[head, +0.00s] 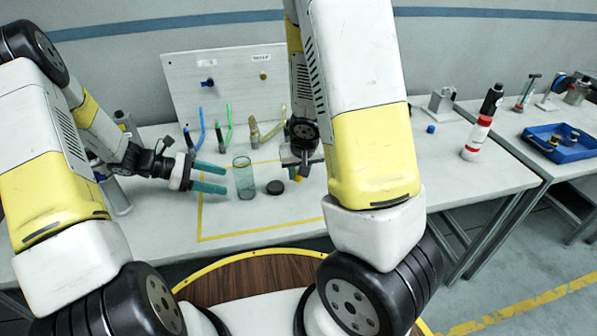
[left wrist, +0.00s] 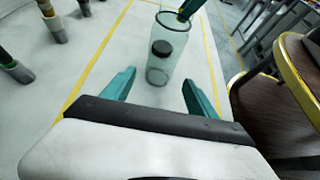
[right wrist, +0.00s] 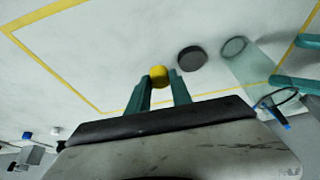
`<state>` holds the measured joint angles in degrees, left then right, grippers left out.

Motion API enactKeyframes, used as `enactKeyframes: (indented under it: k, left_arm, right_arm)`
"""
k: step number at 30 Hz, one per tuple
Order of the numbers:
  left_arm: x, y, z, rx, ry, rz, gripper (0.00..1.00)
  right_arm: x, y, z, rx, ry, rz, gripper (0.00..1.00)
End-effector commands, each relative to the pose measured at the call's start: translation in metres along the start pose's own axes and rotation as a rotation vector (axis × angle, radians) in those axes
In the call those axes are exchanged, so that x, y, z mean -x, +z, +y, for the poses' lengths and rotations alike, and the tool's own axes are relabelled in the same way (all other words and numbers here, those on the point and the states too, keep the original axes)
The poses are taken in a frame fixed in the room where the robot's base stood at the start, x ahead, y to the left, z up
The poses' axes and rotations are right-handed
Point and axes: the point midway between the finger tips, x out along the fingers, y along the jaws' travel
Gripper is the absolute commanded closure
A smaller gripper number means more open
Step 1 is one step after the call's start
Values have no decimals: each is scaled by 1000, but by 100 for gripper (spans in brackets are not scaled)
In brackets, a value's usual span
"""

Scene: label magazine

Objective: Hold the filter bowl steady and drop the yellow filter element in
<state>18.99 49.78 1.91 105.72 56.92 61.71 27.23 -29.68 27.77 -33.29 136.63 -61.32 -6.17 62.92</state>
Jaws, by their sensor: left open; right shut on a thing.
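The filter bowl (head: 244,180) is a clear greenish cylinder standing upright on the bench; it also shows in the left wrist view (left wrist: 160,72) and right wrist view (right wrist: 258,75). My left gripper (head: 227,181) is open just left of the bowl, its fingertips pointing at it; I cannot tell whether they touch. My right gripper (right wrist: 160,80) is shut on the yellow filter element (right wrist: 159,72), right of the bowl and apart from it. In the head view the element (head: 298,178) is partly hidden by the gripper. A black round cap (head: 275,187) lies between the bowl and the right gripper.
Yellow tape (head: 200,222) marks an area on the bench. A grey panel (head: 225,85) with coloured hoses stands behind. A red-and-white bottle (head: 476,140) stands at the right, and a blue tray (head: 556,150) sits on the neighbouring table. The bench in front of the bowl is clear.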

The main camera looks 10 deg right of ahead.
Motion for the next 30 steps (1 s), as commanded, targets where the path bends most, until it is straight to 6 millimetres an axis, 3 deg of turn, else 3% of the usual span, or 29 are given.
enactKeyframes:
  k: [9,15,29,30]
  left_arm:
    - [-48,0,-1,0,-2,0,33]
    - [-69,0,-1,0,-2,0,33]
    - [-79,0,0,-1,-1,2,33]
    - [-78,0,0,-1,-1,2,37]
  right_arm:
    - [0,0,0,0,0,0,100]
    - [0,0,0,0,0,0,100]
    - [0,0,0,0,0,0,100]
    - [0,0,0,0,0,0,100]
